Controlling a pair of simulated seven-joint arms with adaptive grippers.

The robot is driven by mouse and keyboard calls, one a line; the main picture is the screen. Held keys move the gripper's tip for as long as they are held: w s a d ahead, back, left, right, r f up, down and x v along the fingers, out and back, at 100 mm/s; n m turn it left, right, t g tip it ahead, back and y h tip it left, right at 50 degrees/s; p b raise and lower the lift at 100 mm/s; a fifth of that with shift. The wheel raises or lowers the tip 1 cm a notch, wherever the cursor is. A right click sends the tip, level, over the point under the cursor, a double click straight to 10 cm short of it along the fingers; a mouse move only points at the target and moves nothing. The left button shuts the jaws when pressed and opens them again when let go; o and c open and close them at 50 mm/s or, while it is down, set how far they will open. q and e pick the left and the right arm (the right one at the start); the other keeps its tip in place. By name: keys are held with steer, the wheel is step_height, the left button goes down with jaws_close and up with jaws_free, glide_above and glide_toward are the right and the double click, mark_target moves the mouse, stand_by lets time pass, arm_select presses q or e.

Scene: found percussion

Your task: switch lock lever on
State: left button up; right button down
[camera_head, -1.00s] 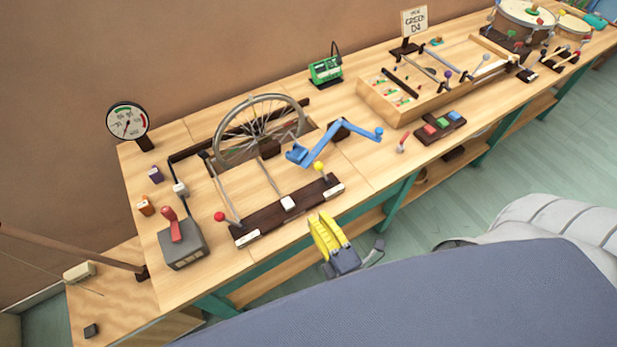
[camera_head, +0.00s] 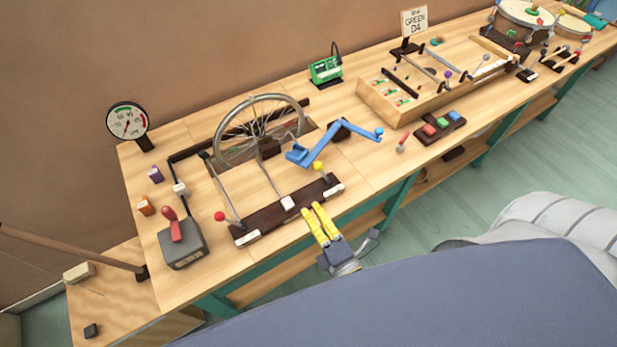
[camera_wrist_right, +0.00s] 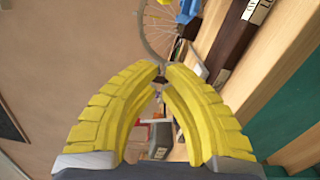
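Several levers could be the lock lever; their labels are too small to read. A grey box (camera_head: 182,248) with a red handle (camera_head: 174,230) stands to the left. My right gripper (camera_head: 313,207) has yellow fingers and is at the bench's front edge, near the rail's right half. In the right wrist view its fingertips (camera_wrist_right: 164,70) nearly meet, with nothing between them. My left gripper is not in view.
Behind the rail are a spoked wheel (camera_head: 260,125) and a blue crank (camera_head: 325,145). A round gauge (camera_head: 127,122) stands at the back left. A wooden tray (camera_head: 383,105) and colored buttons (camera_head: 440,127) are to the right. Bare benchtop lies right of the rail.

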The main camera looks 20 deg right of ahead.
mark_target(323, 173)
steer(key=w, duration=0.7)
steer(key=shift+w+a+r, duration=0.1)
steer(key=shift+w+a, duration=0.15)
steer(key=shift+a, duration=0.1)
steer(key=shift+w+d, duration=0.25)
steer(key=shift+w, duration=0.05)
steer(key=shift+w+d+r, duration=0.15)
steer(key=shift+w+d, duration=0.15)
steer(key=shift+d, duration=0.5)
steer(key=shift+w+d+r, duration=0.1)
steer(key=shift+w+d, duration=0.15)
steer(key=shift+d, duration=0.55)
steer(key=shift+r, duration=0.1)
